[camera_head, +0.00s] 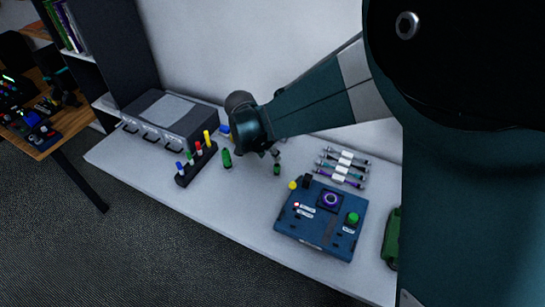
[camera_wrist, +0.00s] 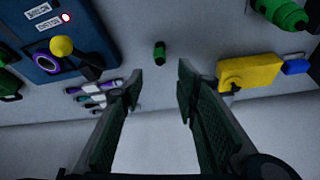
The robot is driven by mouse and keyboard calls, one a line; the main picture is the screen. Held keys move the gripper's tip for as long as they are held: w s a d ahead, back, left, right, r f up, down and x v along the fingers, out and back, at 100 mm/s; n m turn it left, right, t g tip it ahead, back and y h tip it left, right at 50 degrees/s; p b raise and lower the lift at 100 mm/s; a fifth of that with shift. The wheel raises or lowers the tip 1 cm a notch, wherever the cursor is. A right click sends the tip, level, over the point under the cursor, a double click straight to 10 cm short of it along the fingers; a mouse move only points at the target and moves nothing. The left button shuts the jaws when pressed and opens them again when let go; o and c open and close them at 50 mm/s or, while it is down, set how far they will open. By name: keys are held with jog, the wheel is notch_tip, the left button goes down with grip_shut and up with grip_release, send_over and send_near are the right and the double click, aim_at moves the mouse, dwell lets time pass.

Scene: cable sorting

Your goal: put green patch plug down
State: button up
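A small green plug (camera_head: 277,169) is on the white table, just below my gripper in the head view. In the wrist view the same green plug (camera_wrist: 159,52) shows beyond the fingertips, centred between them and apart from both. My gripper (camera_wrist: 159,80) is open, with a wide gap and nothing between its fingers. In the head view my gripper (camera_head: 268,152) is small and partly hidden by my wrist, a little above the table. I cannot tell the exact height between fingers and plug.
A blue control panel (camera_head: 313,243) with a yellow knob and green button stands at front right. Several cables (camera_head: 343,164) lie behind it. A dark rack of coloured plugs (camera_head: 185,178), a larger green object (camera_head: 227,160) and a yellow-and-blue block (camera_wrist: 250,72) are nearby.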

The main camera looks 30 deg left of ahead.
jog(key=shift+v, duration=0.9)
jog(key=shift+d, duration=0.1)
jog(key=d+r+n, duration=0.1)
jog(key=d+r, duration=0.4)
jog(key=d, duration=0.5)
jog(key=d+r+y, duration=0.1)
jog(key=d+r, duration=0.4)
jog(key=d, duration=0.5)
jog(key=d+r+n, duration=0.1)
jog(key=d+r, duration=0.4)
jog(key=d, duration=0.5)
jog(key=s+d+r+t, duration=0.1)
jog(key=s+d, duration=0.7)
jog(key=d, duration=0.4)
jog(key=s+d+r+n+t, duration=0.1)
jog(key=s+d+t, duration=0.1)
jog(key=s+d, duration=0.6)
jog(key=d, duration=0.5)
jog(key=shift+s, duration=0.4)
jog(key=shift+f, duration=0.15)
jog(key=shift+f+b, duration=1.5)
jog(key=shift+b, duration=0.1)
